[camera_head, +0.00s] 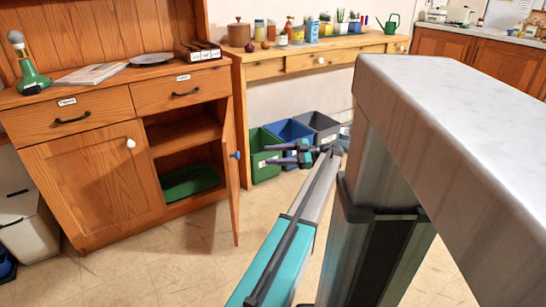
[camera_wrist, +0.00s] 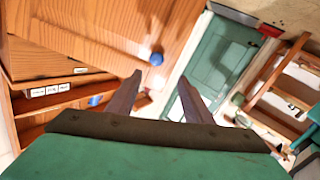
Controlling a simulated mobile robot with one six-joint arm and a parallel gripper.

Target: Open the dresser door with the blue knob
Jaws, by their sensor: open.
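The wooden dresser (camera_head: 95,95) stands at the left in the head view. Its right-hand door (camera_head: 231,175) stands open, swung out to about a right angle and seen nearly edge-on. The blue knob (camera_head: 236,155) is on that door's outer face. In the wrist view the blue knob (camera_wrist: 156,59) shows on the wooden door panel (camera_wrist: 105,35), just beyond the fingertips. My gripper (camera_head: 268,155) is open and empty, to the right of the knob with a gap between them. Its two fingers also show in the wrist view (camera_wrist: 160,77).
The dresser's left door (camera_head: 90,180) with a white knob is shut. A green tray (camera_head: 190,181) lies inside the open compartment. Green, blue and grey bins (camera_head: 266,160) stand behind my gripper under a wooden workbench (camera_head: 310,48). The floor before the dresser is clear.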

